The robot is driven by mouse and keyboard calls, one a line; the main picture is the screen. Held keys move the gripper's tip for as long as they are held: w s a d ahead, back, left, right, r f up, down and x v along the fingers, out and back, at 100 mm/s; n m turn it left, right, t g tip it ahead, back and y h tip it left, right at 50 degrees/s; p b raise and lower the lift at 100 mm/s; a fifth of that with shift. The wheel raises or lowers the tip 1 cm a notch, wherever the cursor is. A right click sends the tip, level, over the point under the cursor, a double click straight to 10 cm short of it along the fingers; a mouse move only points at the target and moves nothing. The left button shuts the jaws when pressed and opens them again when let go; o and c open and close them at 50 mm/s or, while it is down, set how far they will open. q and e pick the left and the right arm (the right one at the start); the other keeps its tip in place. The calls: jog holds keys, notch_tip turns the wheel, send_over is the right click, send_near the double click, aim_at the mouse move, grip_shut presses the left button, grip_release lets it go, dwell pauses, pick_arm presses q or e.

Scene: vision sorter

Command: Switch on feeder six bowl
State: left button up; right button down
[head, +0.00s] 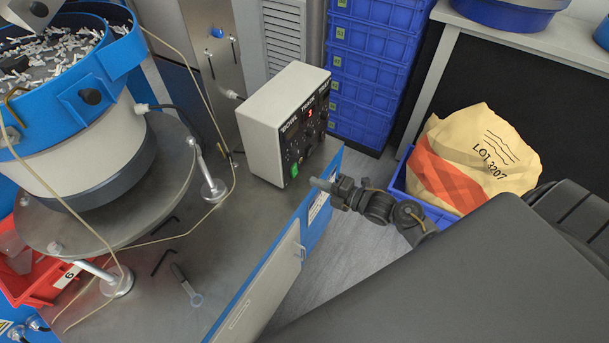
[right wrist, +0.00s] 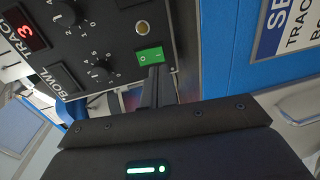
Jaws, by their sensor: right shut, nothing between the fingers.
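The feeder bowl (head: 75,135), blue-rimmed and cream-sided, holds many small pale parts at the upper left of the head view. Its control box (head: 272,108), light with a black front panel, stands on the bench. The panel has a lit red display (right wrist: 25,28), several knobs and a green rocker switch (right wrist: 149,56). The switch also shows low on the box in the head view (head: 294,170). My right gripper (head: 318,184) is shut and empty, in front of the panel. In the right wrist view its fingertips (right wrist: 153,72) are right at the switch's edge; I cannot tell whether they touch.
A blue-edged panel (head: 285,245) runs along the bench front, close to my right gripper. Blue crates (head: 368,65) and a sack (head: 470,160) stand beyond.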

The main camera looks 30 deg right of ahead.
aim_at(296, 174)
jog(key=x, duration=0.5)
jog(key=shift+p, duration=0.4)
jog(key=shift+a+f+b, duration=0.1)
jog(key=shift+f+b, duration=0.25)
jog(key=shift+b, duration=0.25)
jog(key=shift+w+r, duration=0.15)
jog(key=shift+r, duration=0.05)
